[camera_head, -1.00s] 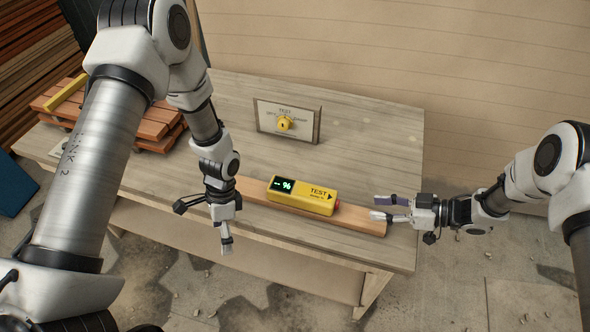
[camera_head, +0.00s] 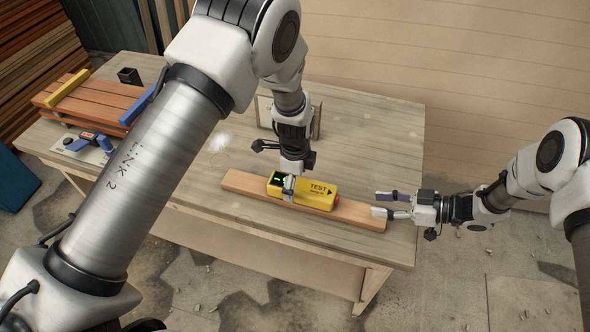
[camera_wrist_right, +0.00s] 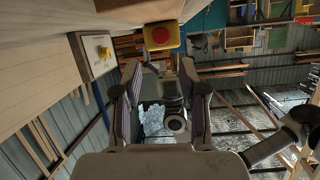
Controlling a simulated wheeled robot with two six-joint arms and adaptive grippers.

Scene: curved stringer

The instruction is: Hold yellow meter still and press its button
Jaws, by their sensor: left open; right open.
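The yellow meter (camera_head: 316,192) lies on a wooden board (camera_head: 360,215) on the table, with its dark display at the left and the word TEST with an arrow on its face. Its red button (camera_head: 336,201) is on its right end; in the right wrist view the button (camera_wrist_right: 161,35) faces the camera above the fingers. My left gripper (camera_head: 289,190) is open and points down over the meter's left part, hiding some of the display; contact cannot be told. My right gripper (camera_head: 383,204) is open and empty, to the right of the button; it also shows in the right wrist view (camera_wrist_right: 160,72).
A panel (camera_head: 317,122) stands behind the meter, partly hidden by my left arm; it shows a yellow knob in the right wrist view (camera_wrist_right: 103,52). Stacked planks (camera_head: 95,103) with yellow and blue bars lie at the table's left. The table's right part (camera_head: 385,140) is clear.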

